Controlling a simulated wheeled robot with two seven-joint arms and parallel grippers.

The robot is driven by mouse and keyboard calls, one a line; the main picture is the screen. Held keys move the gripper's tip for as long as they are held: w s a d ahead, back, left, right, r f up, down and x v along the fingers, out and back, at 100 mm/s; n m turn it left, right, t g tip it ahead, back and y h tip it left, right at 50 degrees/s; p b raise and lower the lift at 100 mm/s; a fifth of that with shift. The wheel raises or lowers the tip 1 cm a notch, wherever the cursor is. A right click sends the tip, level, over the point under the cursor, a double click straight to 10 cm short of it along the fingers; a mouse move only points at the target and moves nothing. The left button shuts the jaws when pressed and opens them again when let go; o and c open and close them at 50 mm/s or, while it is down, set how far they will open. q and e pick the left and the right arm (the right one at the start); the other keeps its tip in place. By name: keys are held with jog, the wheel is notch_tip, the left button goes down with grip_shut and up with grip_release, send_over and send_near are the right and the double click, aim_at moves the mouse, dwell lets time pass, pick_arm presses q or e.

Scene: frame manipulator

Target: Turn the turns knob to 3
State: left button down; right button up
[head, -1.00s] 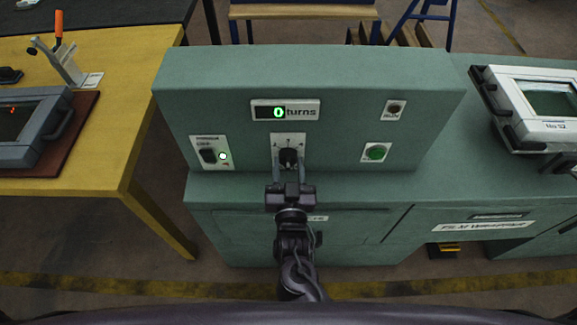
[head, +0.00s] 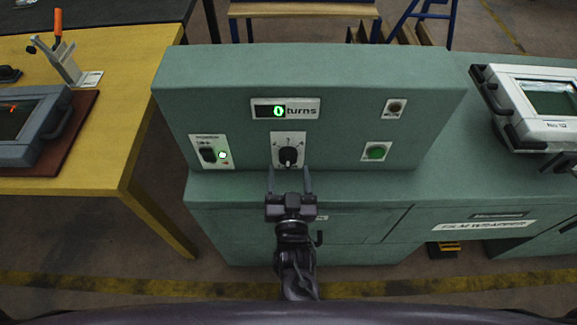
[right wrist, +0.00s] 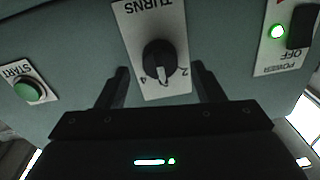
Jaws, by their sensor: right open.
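The turns knob (head: 288,156) is a black round dial on a white plate in the green machine's front. It also shows in the right wrist view (right wrist: 159,62), upside down, under the word TURNS. Its white pointer lies between the marks 2 and 4; I cannot read a number there. The display (head: 285,110) above it reads 0 turns. My right gripper (head: 289,179) is open and empty, its fingers apart from the knob and just below it in the head view. In the right wrist view its fingers (right wrist: 160,80) stand either side of the knob. My left gripper is not in view.
A power switch with a lit lamp (head: 210,152) is left of the knob. A green start button (head: 376,152) and a dark button (head: 395,108) are to the right. A yellow table (head: 110,150) stands at the left; a white-framed device (head: 540,125) sits at the right.

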jog(key=s, duration=0.5)
jog(key=shift+s+d+f, duration=0.1)
jog(key=shift+d, duration=0.1)
dwell(0.3)
